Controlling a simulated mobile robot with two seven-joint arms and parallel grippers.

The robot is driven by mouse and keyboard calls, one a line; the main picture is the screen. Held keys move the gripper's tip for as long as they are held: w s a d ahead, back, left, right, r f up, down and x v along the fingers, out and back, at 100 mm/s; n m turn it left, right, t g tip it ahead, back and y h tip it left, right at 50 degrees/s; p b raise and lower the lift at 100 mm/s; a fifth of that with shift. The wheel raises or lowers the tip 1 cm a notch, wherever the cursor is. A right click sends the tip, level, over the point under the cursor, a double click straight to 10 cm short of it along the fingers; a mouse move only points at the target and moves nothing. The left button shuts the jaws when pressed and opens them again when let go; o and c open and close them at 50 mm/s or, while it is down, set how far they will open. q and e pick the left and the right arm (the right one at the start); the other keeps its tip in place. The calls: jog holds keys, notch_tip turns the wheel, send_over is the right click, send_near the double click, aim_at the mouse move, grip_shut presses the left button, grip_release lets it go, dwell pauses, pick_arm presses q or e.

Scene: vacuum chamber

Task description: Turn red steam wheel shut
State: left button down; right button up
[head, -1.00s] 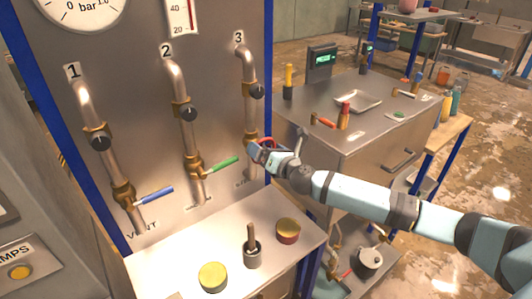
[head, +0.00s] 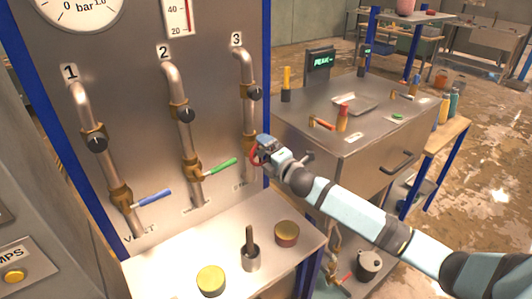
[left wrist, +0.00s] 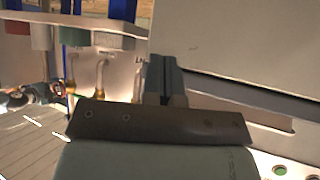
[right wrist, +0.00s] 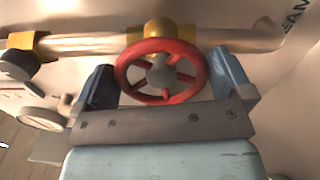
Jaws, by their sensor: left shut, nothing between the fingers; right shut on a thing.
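The red steam wheel (head: 254,158) is on pipe 3 of the upright steel panel. In the head view my right gripper (head: 266,146) covers most of it. In the right wrist view the wheel's round spoked rim (right wrist: 160,72) faces me, on a brass valve body (right wrist: 172,30), with one blue-grey finger on each side. My right gripper is shut on the wheel. My left gripper (left wrist: 166,78) shows only in its own wrist view, fingers together and empty, away from the wheel.
Pipes 1 and 2 left of the wheel carry a blue lever (head: 153,198) and a green lever (head: 222,167). Below is a steel shelf (head: 180,262) with a yellow-topped tin (head: 211,280), a cup (head: 251,258) and another tin (head: 286,234). A steel cabinet (head: 350,130) stands right.

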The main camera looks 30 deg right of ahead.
jog(key=m+p, duration=0.1)
jog(key=m, duration=0.4)
jog(key=m+p, duration=0.1)
jog(key=m, duration=0.4)
jog(key=m+p, duration=0.2)
jog(key=m, duration=0.3)
jog(key=shift+a+f, duration=0.25)
jog(key=shift+f, duration=0.1)
jog(key=m+p, duration=0.1)
jog(key=m, duration=0.3)
jog(key=shift+a+f+m, duration=0.1)
jog(key=shift+a+m, duration=0.05)
jog(key=shift+m, duration=0.15)
jog(key=o, duration=0.5)
jog(key=shift+s+f, duration=0.1)
jog(key=shift+s, duration=0.05)
